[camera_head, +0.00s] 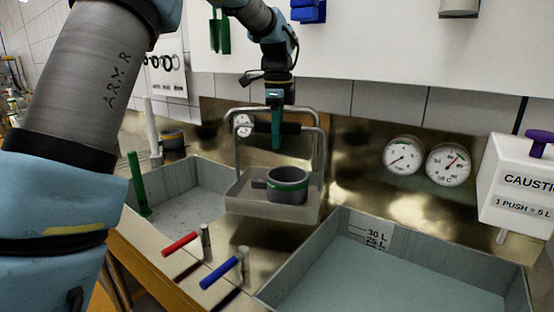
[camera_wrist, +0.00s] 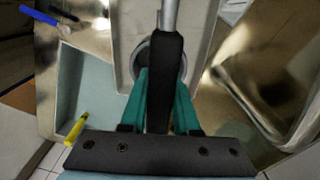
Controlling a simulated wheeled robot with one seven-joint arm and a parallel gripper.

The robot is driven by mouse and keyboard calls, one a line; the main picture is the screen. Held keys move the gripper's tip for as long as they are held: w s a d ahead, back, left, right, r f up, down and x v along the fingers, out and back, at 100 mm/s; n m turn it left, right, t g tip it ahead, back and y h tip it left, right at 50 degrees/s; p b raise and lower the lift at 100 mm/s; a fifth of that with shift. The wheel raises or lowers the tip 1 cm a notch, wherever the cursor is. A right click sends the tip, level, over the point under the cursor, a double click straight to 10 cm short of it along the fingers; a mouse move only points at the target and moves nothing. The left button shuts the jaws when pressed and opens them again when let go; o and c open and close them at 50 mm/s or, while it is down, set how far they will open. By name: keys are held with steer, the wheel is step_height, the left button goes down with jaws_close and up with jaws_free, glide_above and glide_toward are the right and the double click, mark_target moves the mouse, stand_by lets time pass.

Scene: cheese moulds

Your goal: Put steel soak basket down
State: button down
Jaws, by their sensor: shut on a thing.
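The steel soak basket (camera_head: 268,210) is a shallow metal tray with a tall bent-tube handle and a black grip. It looks level, near the right side of the left basin. It carries a grey cup-like mould with a green band (camera_head: 288,190). My gripper (camera_head: 276,128) points down and is shut on the black grip at the top of the handle. In the wrist view the teal fingers of my gripper (camera_wrist: 160,100) close on both sides of the black grip (camera_wrist: 165,70). The grip hides part of the mould below. I cannot tell whether the basket's underside touches anything.
The left basin (camera_head: 190,185) is grey. The right basin (camera_head: 400,270) holds bluish liquid and has a litre scale. A red lever (camera_head: 180,243) and blue lever (camera_head: 220,272) stand in front. Gauges (camera_head: 403,155) and a white caustic dispenser (camera_head: 520,185) are to the right. A green rod (camera_head: 138,185) stands left.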

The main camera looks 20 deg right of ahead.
steer(key=shift+f+p, duration=0.45)
steer(key=shift+f, duration=1.85)
steer(key=shift+f, duration=0.15)
steer(key=c, duration=0.6)
jaws_free()
steer(key=shift+c, duration=0.2)
